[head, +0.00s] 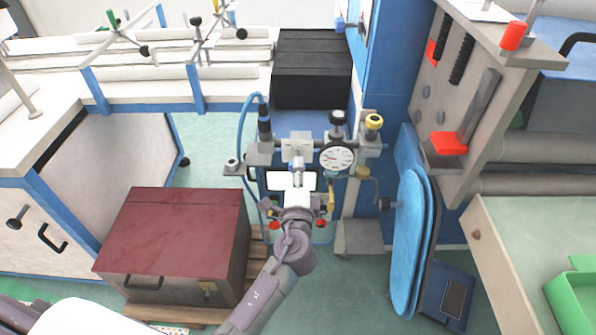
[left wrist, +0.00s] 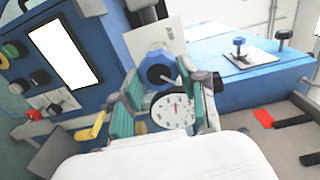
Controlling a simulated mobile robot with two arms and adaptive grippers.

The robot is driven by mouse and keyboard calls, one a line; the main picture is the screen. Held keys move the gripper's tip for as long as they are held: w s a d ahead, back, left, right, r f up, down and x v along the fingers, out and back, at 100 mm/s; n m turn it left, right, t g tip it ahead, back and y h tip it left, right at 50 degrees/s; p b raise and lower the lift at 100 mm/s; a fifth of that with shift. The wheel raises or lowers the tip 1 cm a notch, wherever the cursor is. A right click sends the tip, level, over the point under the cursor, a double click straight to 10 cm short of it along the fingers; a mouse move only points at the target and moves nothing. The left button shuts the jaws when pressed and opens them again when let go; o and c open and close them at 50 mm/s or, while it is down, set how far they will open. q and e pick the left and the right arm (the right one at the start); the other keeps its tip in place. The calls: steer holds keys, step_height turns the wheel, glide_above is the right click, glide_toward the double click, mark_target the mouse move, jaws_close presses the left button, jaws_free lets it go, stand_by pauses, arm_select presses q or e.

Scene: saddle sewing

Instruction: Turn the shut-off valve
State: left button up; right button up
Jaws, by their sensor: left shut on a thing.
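A valve with a round blue knob (left wrist: 158,68) sits on the front of the blue machine. My left gripper (head: 297,190) reaches up to the machine's front panel in the head view. In the left wrist view its teal-padded fingers (left wrist: 159,76) stand on both sides of the knob and are shut on it. The gripper and wrist hide part of the panel in the head view. A round white pressure gauge (head: 338,158) is beside the gripper; it also shows between the fingers in the left wrist view (left wrist: 172,110). My right gripper is not in view.
A yellow lever (left wrist: 92,130) is close to the left finger. Black (head: 338,117) and yellow (head: 374,121) knobs stand above the gauge. A dark red-topped box (head: 180,230) stands left of my arm, and a blue padded panel (head: 408,240) stands right.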

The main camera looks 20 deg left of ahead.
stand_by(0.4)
arm_select(q)
steer(key=o, duration=1.1)
steer(key=shift+o, duration=0.2)
steer(key=v, duration=1.2)
